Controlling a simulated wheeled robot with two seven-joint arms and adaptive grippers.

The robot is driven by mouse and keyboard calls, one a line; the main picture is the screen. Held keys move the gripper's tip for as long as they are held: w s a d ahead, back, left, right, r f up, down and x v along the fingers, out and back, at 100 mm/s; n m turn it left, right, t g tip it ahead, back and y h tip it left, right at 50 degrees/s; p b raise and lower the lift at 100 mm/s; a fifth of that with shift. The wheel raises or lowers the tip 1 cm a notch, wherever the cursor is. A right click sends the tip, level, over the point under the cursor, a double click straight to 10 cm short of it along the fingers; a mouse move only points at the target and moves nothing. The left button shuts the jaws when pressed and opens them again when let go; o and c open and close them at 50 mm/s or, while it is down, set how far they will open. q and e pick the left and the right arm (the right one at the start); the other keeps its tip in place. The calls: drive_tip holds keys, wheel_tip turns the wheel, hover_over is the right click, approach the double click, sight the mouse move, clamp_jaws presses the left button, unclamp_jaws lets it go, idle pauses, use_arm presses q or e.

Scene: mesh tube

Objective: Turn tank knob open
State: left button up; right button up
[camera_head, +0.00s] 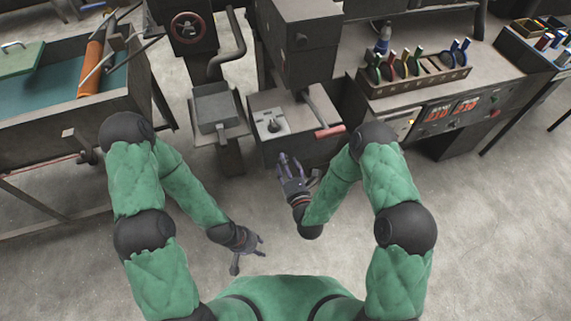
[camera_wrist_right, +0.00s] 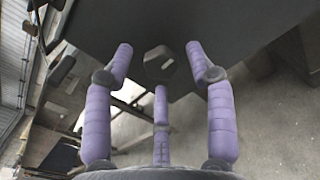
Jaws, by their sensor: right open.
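A small pale knob-like fitting (camera_head: 273,126) sits on top of a low grey box (camera_head: 262,147) in the middle of the head view. A dark round part with a red ring (camera_head: 187,27) is on the machine at upper left. I cannot tell for sure which one is the tank knob. My right gripper (camera_head: 290,165) is open and empty, just in front of the low box. My left gripper (camera_head: 251,255) is open and empty, low over the floor.
A workbench with a wooden tool rack (camera_head: 415,82) is at right. A table with an orange cylinder (camera_head: 91,68) is at left. The floor in front is clear.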

drive_tip(key=shift+w+a, duration=0.15)
drive_tip(key=shift+w, duration=0.2)
drive_tip(key=shift+c, duration=0.3)
clamp_jaws()
drive_tip(key=shift+n, duration=0.3)
